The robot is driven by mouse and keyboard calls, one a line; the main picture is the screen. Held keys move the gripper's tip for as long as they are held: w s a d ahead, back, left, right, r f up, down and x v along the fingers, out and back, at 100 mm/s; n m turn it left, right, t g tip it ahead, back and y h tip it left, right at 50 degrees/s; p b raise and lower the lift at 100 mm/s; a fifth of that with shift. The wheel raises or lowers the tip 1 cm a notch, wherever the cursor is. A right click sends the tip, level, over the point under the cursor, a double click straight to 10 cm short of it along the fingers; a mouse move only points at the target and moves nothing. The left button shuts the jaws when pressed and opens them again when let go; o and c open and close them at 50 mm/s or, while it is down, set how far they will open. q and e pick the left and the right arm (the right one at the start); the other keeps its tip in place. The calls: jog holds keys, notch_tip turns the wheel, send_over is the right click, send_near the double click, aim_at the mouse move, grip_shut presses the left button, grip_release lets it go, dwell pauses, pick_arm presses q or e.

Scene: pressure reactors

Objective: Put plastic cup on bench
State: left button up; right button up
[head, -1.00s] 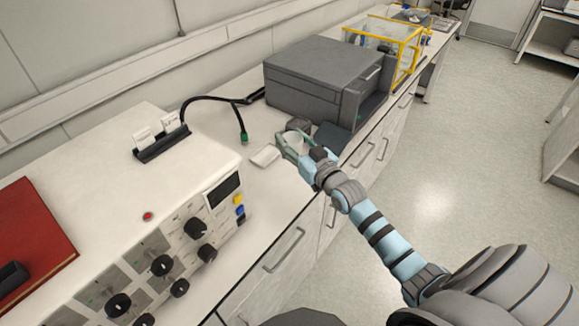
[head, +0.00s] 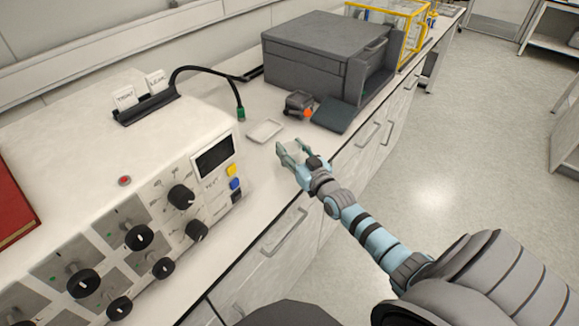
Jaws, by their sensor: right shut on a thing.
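My right gripper (head: 291,154) is over the front part of the white bench (head: 258,172). It is shut on the plastic cup (head: 294,148), which shows only as a pale, whitish patch between the fingers and is hard to make out against the bench. I cannot tell whether the cup touches the bench top. My left gripper is not in view.
A shallow white dish (head: 265,130) lies just behind the gripper. A small grey device with an orange part (head: 299,104) and a dark flat pad (head: 332,115) lie near the grey box-shaped machine (head: 318,62). A control unit with knobs (head: 142,150) fills the left.

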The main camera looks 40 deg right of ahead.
notch_tip(320, 180, down, 3)
jog(key=shift+s+r+b, duration=0.1)
jog(key=shift+b, duration=0.7)
jog(key=shift+r, duration=0.15)
jog(key=o, duration=1)
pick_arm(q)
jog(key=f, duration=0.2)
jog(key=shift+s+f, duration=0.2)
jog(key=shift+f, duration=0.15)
